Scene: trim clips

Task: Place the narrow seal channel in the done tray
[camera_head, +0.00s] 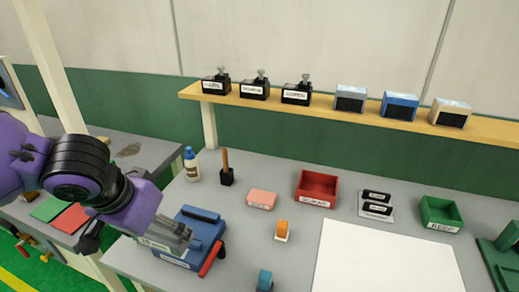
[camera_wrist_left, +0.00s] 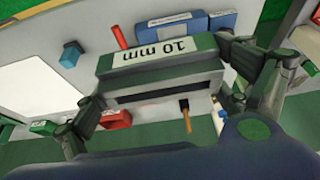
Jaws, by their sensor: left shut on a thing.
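My left gripper (camera_head: 172,232) is shut on a grey-green channel (camera_head: 150,243) with a white "10 mm" label. The channel also shows large in the left wrist view (camera_wrist_left: 165,66), spanning between the two fingers. In the head view it is held over or just beside the left part of a blue fixture (camera_head: 203,228) with a red handle; I cannot tell whether they touch. No tray carries a readable "done" label. A green tray (camera_head: 440,213) reads "KEEP", and a red tray (camera_head: 317,187) has a partly legible label. My right gripper is out of view.
A white sheet (camera_head: 385,260) covers the front middle of the bench. A pink block (camera_head: 261,199), an orange piece (camera_head: 282,229), a blue piece (camera_head: 265,279), a brush (camera_head: 226,172) and a bottle (camera_head: 191,165) stand around. A dark green object (camera_head: 500,262) is cut off at the right.

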